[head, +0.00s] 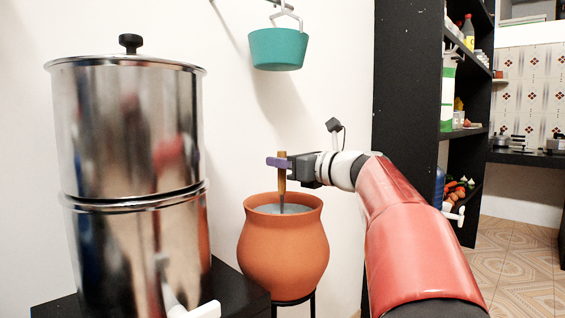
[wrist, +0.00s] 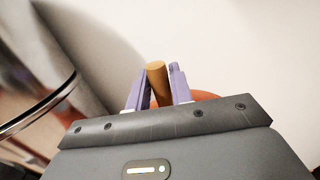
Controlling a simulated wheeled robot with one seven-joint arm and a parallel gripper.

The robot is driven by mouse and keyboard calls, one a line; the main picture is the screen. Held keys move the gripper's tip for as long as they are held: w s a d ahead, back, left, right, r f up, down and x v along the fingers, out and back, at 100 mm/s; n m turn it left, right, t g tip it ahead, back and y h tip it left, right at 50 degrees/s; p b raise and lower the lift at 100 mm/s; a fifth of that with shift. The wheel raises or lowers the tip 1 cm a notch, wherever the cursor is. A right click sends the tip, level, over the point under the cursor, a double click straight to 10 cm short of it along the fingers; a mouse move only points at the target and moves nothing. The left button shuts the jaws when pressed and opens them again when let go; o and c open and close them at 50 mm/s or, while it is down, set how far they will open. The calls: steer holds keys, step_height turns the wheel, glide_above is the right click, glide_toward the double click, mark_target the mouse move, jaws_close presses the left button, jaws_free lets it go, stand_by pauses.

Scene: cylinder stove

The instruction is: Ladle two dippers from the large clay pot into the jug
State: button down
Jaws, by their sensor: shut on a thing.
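The large clay pot (head: 284,250) is orange, round-bellied and open at the top, with greyish liquid (head: 290,209) inside. My gripper (head: 282,162) is above the pot's mouth, shut on the wooden handle of the dipper (head: 282,181). The handle stands upright and its thin metal shaft goes down into the pot. The dipper's bowl is hidden in the pot. In the wrist view, the handle's round brown end (wrist: 156,68) shows between the purple fingers, with a bit of the pot's orange rim (wrist: 205,97) behind. I see no vessel that is clearly the jug.
A tall shiny metal cylinder (head: 130,140) with a lid and tap stands close on the left, on a black surface. A teal bucket (head: 277,49) hangs on the wall above. Black shelves (head: 408,90) stand at the right. The pot rests on a dark stand (head: 294,300).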

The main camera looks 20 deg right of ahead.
steer(key=shift+r, duration=0.1)
step_height(320, 180, up, 11)
steer(key=p, duration=1.1)
steer(key=shift+r+p, duration=0.1)
steer(key=shift+p, duration=0.2)
steer(key=shift+r, duration=0.1)
stand_by(0.6)
